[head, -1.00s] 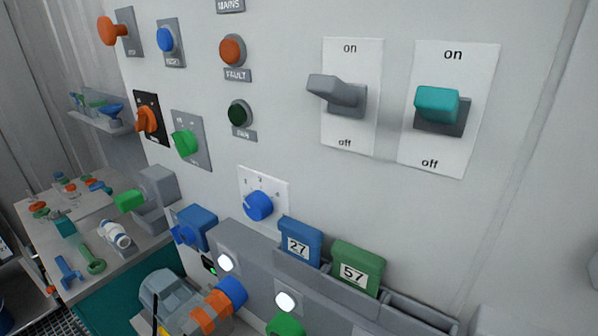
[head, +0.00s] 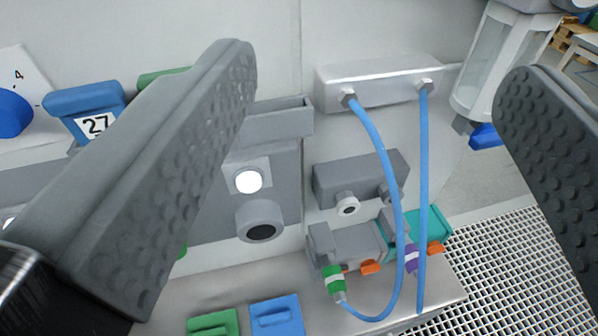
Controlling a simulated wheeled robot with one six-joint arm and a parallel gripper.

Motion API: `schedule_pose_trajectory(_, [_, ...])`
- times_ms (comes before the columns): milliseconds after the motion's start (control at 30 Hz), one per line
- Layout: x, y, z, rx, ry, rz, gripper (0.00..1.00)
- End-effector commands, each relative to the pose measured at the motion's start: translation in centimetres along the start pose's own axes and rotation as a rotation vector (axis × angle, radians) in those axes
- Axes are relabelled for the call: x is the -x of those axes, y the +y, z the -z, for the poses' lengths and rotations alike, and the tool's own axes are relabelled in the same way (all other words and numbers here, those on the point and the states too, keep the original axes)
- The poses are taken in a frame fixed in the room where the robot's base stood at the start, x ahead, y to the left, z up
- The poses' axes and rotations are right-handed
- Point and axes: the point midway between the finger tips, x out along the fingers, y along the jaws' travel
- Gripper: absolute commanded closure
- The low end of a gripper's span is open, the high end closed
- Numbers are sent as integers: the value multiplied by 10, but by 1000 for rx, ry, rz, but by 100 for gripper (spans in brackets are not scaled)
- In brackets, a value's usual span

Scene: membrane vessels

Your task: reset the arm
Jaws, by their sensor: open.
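My gripper (head: 375,85) is open, with its two grey textured fingers wide apart at the left and right of the head view. Nothing is held between them. Behind the gap is a pale wall with a metal block (head: 375,82), from which two blue hoses (head: 384,160) hang down. The left finger hides part of the panel behind it, including most of a green block (head: 160,75).
A blue block labelled 27 (head: 88,108) and a blue knob (head: 12,112) are at the left. A clear cylinder (head: 495,65) stands at upper right. Green-banded (head: 333,280) and purple-banded (head: 411,257) hose ends are below. Grating floor (head: 510,255) lies at lower right.

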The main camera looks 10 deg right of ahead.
Motion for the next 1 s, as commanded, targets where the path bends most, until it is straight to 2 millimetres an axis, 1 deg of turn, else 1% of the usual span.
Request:
schedule_pose_trajectory(500, [1,-2,-2,0,0,3,31])
schedule_pose_trajectory(567, [2,-3,-4,0,-1,6,31])
schedule_pose_trajectory(633, [6,-9,-11,1,-3,16,31])
schedule_pose_trajectory(667, [8,-12,-16,1,-3,22,31])
schedule_pose_trajectory(767, [22,-29,-41,4,-6,54,31])
schedule_pose_trajectory(867, [41,-49,-74,9,-9,98,31])
schedule_pose_trajectory(1000, [68,-75,-126,15,-12,165,31])
